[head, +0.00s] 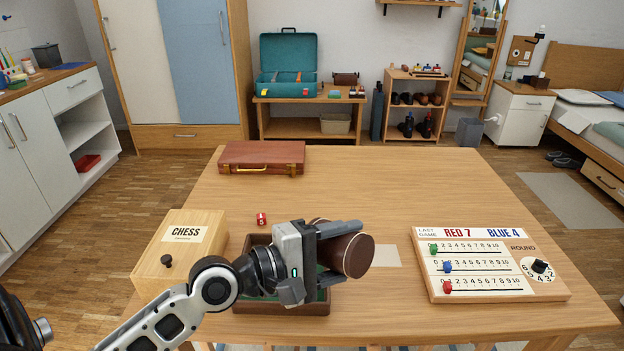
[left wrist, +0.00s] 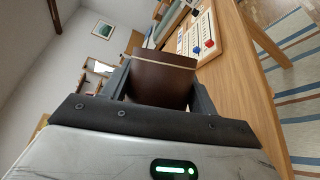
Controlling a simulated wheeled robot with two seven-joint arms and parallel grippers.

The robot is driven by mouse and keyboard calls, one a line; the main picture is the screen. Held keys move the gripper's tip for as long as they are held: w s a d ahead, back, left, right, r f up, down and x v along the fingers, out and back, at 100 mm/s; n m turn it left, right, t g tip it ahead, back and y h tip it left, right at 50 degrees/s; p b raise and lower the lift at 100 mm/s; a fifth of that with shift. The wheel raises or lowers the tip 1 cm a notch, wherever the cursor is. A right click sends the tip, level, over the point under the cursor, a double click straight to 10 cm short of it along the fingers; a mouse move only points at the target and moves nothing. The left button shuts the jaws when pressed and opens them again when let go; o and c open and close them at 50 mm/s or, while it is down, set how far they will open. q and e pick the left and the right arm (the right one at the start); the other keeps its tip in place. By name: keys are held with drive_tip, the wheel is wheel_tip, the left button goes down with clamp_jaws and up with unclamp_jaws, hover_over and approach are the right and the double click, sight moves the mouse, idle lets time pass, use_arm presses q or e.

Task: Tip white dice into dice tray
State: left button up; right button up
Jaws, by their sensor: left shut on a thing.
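My left gripper (head: 325,252) is shut on a brown leather cup (head: 352,256). The cup is tipped onto its side and held above the table, over the right part of the dice tray. In the left wrist view the cup (left wrist: 163,80) sits between both fingers, with a pale band near its far end. The dice tray (head: 280,309) is a dark wooden box with a green lining, largely hidden under the gripper and cup. No white dice show; the inside of the cup and most of the tray floor are hidden. My right gripper is not in view.
A red die (head: 261,218) lies behind the tray. A wooden chess box (head: 190,262) stands left, and a scoreboard (head: 490,268) with coloured pegs lies right. A brown case (head: 262,157) lies at the far edge. The table's middle and back right are clear.

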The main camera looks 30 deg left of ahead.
use_arm(q)
drive_tip(key=w+a+r+m+g+y+b, duration=0.1)
drive_tip(key=w+a+m, duration=0.3)
drive_tip(key=m, duration=0.6)
drive_tip(key=w+a+r+m+g+y, duration=0.1)
drive_tip(key=w+a+r+m, duration=0.2)
drive_tip(key=w+m, duration=0.3)
drive_tip(key=a+m, duration=0.1)
drive_tip(key=m, duration=0.4)
drive_tip(key=shift+w+g+b, duration=0.3)
drive_tip(key=shift+b, duration=0.05)
drive_tip(key=shift+f, duration=0.1)
drive_tip(key=s+d+f+n+y+p, duration=0.1)
drive_tip(key=s+d+f, duration=0.5)
drive_tip(key=d+f, duration=0.15)
drive_tip(key=s+n+y, duration=0.1)
drive_tip(key=s, duration=0.1)
drive_tip(key=s+n+t+y, duration=0.1)
drive_tip(key=s+n+y, duration=0.1)
drive_tip(key=s+n+t+y, duration=0.1)
drive_tip(key=s+y, duration=0.1)
drive_tip(key=shift+d+r+n+p, duration=0.25)
drive_tip(key=shift+d+n+p, duration=0.05)
drive_tip(key=shift+d+p, duration=0.1)
drive_tip(key=shift+s+a+r+n+y, duration=0.15)
drive_tip(key=shift+s+a+n+y, duration=0.3)
drive_tip(key=shift+y, duration=0.25)
